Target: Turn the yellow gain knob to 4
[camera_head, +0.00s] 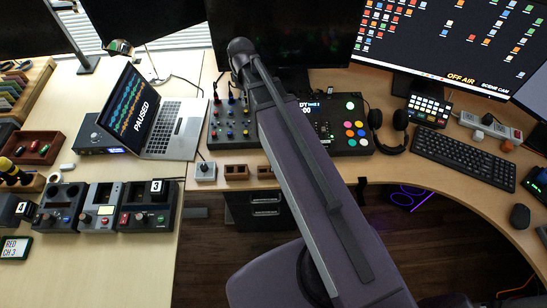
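An audio mixer (215,137) with rows of small coloured knobs stands on the desk left of my arm. Its knobs are red, blue and other colours. They are too small to tell which is the yellow gain knob or where its pointer stands, and my arm covers part of the panel's right side.
A laptop (178,125) reading PAUSED stands left of the mixer. A button panel (350,145), headphones (392,138) and keyboard (464,159) are at right. Small brown blocks (236,172) lie before the mixer.

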